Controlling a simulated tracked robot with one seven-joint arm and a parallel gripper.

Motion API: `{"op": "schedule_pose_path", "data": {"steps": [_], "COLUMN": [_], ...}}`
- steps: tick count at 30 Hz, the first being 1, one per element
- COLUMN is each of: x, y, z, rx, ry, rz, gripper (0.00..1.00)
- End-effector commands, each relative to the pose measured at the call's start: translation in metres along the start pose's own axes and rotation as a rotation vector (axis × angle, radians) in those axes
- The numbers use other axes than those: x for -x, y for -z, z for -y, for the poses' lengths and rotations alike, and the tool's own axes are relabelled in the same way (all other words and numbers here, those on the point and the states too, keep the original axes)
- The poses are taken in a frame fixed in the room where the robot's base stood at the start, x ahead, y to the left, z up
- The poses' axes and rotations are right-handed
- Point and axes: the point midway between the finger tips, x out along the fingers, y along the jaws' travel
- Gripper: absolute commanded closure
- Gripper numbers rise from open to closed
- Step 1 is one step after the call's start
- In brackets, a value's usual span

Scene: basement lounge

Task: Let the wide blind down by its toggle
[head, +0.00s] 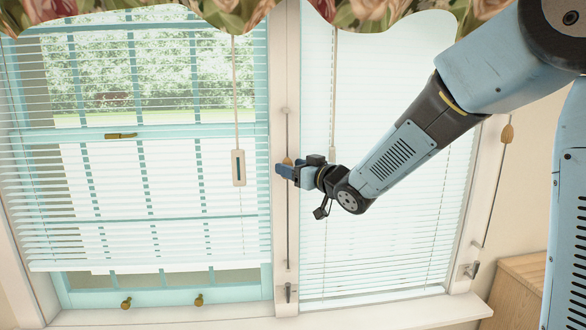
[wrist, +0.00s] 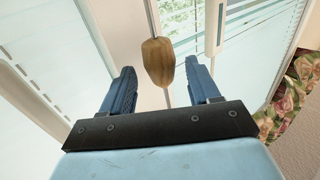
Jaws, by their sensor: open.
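The wide blind (head: 150,220) hangs over the left window, its slats tilted open and its bottom rail a little above the sill. A wooden toggle (head: 288,161) hangs on a cord along the post between the two windows; my gripper partly hides it in the head view. My gripper (head: 281,170) is at this toggle. In the wrist view, my gripper (wrist: 163,85) is open, with the brown toggle (wrist: 158,62) in line with the gap between the fingers. Neither finger appears to touch it; how deep it sits is unclear.
A pale rectangular pull (head: 238,168) hangs on a cord before the wide blind. A narrower blind (head: 385,230) covers the right window. A second wooden toggle (head: 507,133) hangs at far right. Cleats (head: 288,292) sit low on the frames. A floral valance (head: 235,12) hangs above.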

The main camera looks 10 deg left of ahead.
Motion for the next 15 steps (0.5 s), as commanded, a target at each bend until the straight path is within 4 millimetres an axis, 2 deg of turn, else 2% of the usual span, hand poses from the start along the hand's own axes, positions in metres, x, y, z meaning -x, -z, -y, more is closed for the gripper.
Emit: {"op": "schedule_pose_path", "data": {"steps": [4,13,15], "x": [-0.0079,-0.0092,-0.0091], "y": [-0.0007,-0.0003,-0.0003], "z": [0.0003,0.0005,0.0005], "rx": [0.000,0.000,0.000], "ry": [0.000,0.000,0.000], "rz": [0.001,0.000,0.000], "gripper": [0.39,0.39,0.46]}}
